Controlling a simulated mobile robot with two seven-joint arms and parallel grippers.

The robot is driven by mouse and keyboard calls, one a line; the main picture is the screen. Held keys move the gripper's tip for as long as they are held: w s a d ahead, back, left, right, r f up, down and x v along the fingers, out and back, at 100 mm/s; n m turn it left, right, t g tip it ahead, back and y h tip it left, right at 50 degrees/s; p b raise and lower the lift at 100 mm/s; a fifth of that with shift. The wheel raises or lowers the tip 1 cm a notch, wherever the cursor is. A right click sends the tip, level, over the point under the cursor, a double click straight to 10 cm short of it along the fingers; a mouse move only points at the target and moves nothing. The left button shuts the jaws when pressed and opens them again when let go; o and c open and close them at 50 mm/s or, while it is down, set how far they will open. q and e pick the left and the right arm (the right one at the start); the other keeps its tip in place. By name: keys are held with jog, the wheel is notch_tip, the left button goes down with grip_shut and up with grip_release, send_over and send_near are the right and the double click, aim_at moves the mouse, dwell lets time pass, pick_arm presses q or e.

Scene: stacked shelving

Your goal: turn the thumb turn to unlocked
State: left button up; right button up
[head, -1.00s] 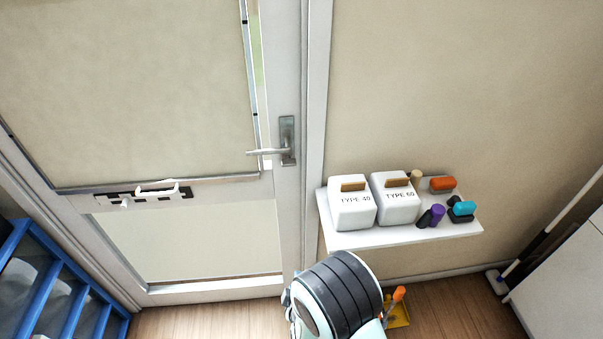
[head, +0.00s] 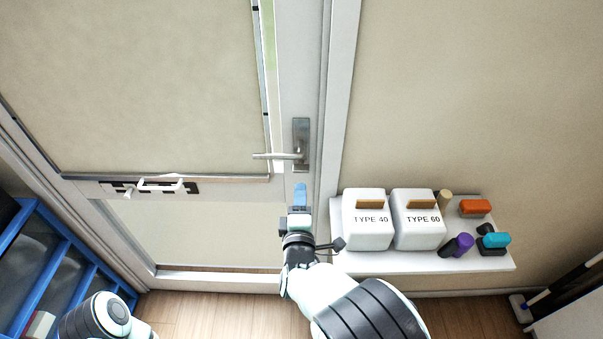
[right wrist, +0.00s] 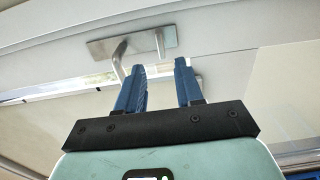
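A grey metal handle plate (head: 301,130) with a lever (head: 275,156) pointing left is on the white door frame. In the right wrist view the plate (right wrist: 102,46) shows its lever (right wrist: 118,62) and a small upright metal piece (right wrist: 159,42), which looks like the thumb turn. Whether it is locked I cannot tell. My right gripper (head: 300,188) is just below the plate in the head view, apart from it. In the right wrist view its blue fingers (right wrist: 160,65) are spread with nothing between them. My left arm shows at lower left; its gripper is out of view.
A white wall shelf (head: 400,263) right of the door holds two white canisters (head: 367,228) (head: 418,228) and several small coloured items, close to my right arm. A blue rack (head: 62,240) stands at left.

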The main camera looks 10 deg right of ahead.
aim_at(301, 172)
jog(key=w, duration=0.2)
jog(key=w+d, duration=0.1)
jog(key=w, duration=0.5)
jog(key=shift+w+d, duration=0.15)
jog(key=shift+d, duration=0.2)
grip_shut()
